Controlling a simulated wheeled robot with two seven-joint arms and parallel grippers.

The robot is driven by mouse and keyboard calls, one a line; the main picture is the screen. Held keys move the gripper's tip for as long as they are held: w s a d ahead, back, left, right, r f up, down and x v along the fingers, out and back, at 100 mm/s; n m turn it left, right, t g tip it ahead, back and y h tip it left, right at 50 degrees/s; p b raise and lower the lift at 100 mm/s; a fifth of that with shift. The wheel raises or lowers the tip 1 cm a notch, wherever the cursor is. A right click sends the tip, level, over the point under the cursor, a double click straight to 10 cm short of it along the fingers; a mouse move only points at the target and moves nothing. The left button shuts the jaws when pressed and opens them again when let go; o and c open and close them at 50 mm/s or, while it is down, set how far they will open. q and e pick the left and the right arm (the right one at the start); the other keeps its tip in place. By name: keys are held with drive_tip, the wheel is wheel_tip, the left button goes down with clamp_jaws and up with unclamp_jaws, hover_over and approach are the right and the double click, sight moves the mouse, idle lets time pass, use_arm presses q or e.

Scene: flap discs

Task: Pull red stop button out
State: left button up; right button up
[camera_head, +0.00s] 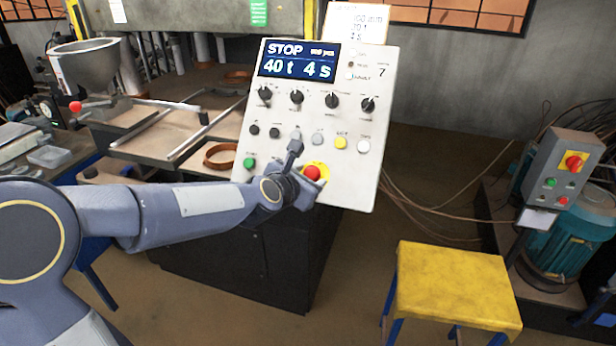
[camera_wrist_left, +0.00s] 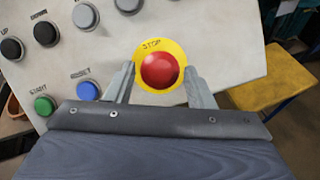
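The red stop button (camera_head: 312,172) sits on a yellow round plate at the lower part of the tilted white control panel (camera_head: 310,113). In the left wrist view the red button (camera_wrist_left: 160,70) shows with "STOP" on its yellow ring. My left gripper (camera_head: 306,168) is at the panel, with its arm coming in from the left. In the left wrist view its fingers (camera_wrist_left: 160,82) are spread apart, one on each side of the button. A gap shows between the fingers and the red cap, so the gripper looks open. My right gripper is not in view.
The panel has a display reading "STOP 40 t 4 s", black knobs, and a green button (camera_head: 249,163) and a blue button (camera_wrist_left: 88,91) near the gripper. A yellow stool (camera_head: 455,285) stands at right. A second control box (camera_head: 562,172) has another red button.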

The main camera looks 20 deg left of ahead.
use_arm(q)
drive_tip(key=shift+o, duration=0.6)
drive_tip(key=shift+s, duration=0.1)
drive_tip(key=p+v, duration=0.2)
drive_tip(key=v, duration=0.5)
drive_tip(key=shift+s, duration=0.3)
drive_tip(key=shift+a+r, duration=0.1)
drive_tip(key=shift+r, duration=0.1)
